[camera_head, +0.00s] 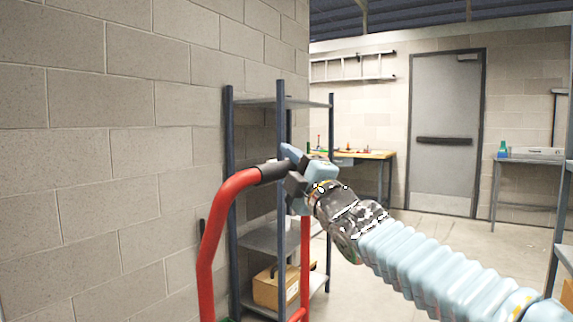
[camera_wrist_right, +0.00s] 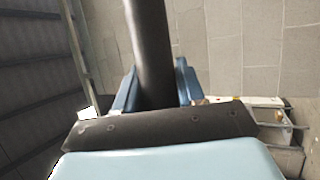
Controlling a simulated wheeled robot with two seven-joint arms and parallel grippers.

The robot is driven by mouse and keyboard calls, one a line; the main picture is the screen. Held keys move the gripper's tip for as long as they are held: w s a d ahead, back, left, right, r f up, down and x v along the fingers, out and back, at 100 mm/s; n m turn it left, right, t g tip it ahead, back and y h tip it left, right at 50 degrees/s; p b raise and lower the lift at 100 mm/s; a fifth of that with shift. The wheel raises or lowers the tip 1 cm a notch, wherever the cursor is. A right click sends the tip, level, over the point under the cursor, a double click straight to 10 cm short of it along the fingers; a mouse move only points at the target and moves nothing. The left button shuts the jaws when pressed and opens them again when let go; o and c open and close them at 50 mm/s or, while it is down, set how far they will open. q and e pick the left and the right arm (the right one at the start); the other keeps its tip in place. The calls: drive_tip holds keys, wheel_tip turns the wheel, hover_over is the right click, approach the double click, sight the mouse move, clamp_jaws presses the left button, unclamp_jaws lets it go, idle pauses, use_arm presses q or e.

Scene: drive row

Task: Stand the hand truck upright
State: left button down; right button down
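The hand truck (camera_head: 207,250) has a red tube frame, with a curved left rail and a right rail (camera_head: 305,245). It stands up in front of the shelf; its lower end is out of view, so I cannot tell exactly how far it tilts. Its black handle grip (camera_head: 273,172) is at the top and also shows in the right wrist view (camera_wrist_right: 151,45). My right gripper (camera_head: 291,168) is at this grip, with blue fingers close on both sides of it (camera_wrist_right: 157,88), and looks shut on it. My left gripper is not in view.
A block wall (camera_head: 110,150) runs along the left. A metal shelf (camera_head: 232,150) with a cardboard box (camera_head: 275,288) stands behind the truck. A workbench (camera_head: 375,155), a grey door (camera_head: 443,135) and a side table (camera_head: 530,160) are at the back. Open floor (camera_head: 440,235) lies between.

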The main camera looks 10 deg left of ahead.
drive_tip(key=shift+a+f, duration=0.35)
drive_tip(key=shift+a, duration=0.1)
drive_tip(key=c, duration=1.1)
unclamp_jaws()
drive_tip(key=shift+o, duration=1)
drive_tip(key=shift+w+a+f, duration=0.1)
drive_tip(key=shift+a, duration=0.15)
drive_tip(key=shift+o, duration=0.6)
drive_tip(key=b+v, duration=0.6)
drive_tip(key=v, duration=0.8)
drive_tip(key=shift+w+d, duration=0.1)
drive_tip(key=shift+d, duration=0.05)
